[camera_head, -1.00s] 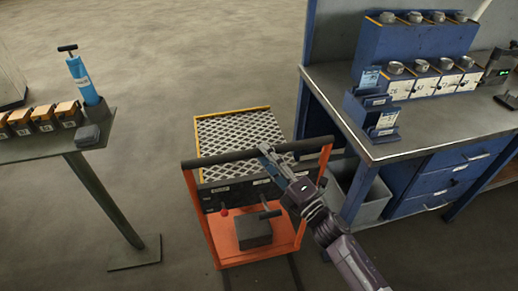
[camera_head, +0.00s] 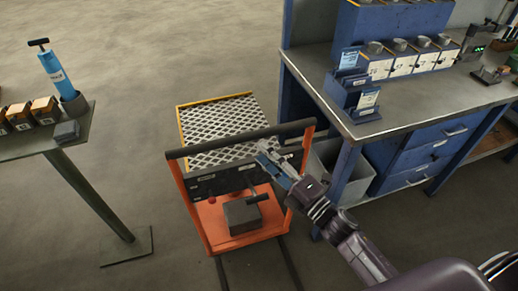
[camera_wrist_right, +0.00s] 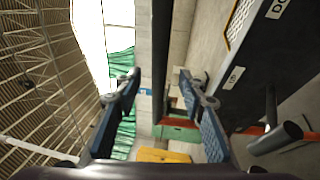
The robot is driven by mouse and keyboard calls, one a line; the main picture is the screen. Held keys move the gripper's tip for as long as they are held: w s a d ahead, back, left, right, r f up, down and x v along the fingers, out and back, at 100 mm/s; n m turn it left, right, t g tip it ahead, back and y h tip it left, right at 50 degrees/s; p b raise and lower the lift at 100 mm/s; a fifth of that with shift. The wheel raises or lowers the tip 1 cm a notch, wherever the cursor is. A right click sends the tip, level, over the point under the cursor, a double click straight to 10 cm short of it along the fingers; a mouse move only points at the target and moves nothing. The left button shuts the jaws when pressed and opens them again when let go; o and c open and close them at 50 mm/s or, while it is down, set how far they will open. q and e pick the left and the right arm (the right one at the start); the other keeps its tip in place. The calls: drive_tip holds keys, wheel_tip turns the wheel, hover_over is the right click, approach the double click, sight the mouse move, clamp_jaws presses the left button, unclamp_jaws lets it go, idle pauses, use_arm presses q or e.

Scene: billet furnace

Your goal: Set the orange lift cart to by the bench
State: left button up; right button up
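The orange lift cart (camera_head: 203,231) stands upright on the floor left of the blue bench (camera_head: 372,125). Its platform (camera_head: 222,128) is low with a diamond-mesh top and yellow edge. A dark push bar (camera_head: 205,149) crosses its near side. My right gripper (camera_head: 264,151) is at the push bar, right of its middle. In the right wrist view the fingers (camera_wrist_right: 158,75) are apart, and the dark bar (camera_wrist_right: 161,40) runs between them with gaps on both sides. My left gripper is out of view.
A grey bin (camera_head: 340,170) stands under the bench's left end, close to the cart. A green-grey table (camera_head: 75,145) with a blue pump (camera_head: 54,70) and several small boxes is at the left. Floor between table and cart is clear.

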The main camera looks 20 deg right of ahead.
sight(249, 139)
drive_tip(key=w+a+g+p, duration=0.1)
drive_tip(key=w, duration=0.1)
drive_tip(key=w+a+r+m+g+h+p, duration=0.1)
drive_tip(key=w+p, duration=0.1)
drive_tip(key=w+a+g+p, duration=0.1)
drive_tip(key=w+p, duration=0.1)
drive_tip(key=shift+w+a+r+m, duration=0.1)
drive_tip(key=shift+w+r+m, duration=0.2)
drive_tip(key=shift+w, duration=0.1)
drive_tip(key=shift+w+a+f+h, duration=0.2)
drive_tip(key=shift+w+a+h, duration=0.1)
drive_tip(key=shift+w, duration=0.15)
drive_tip(key=shift+c, duration=0.5)
clamp_jaws()
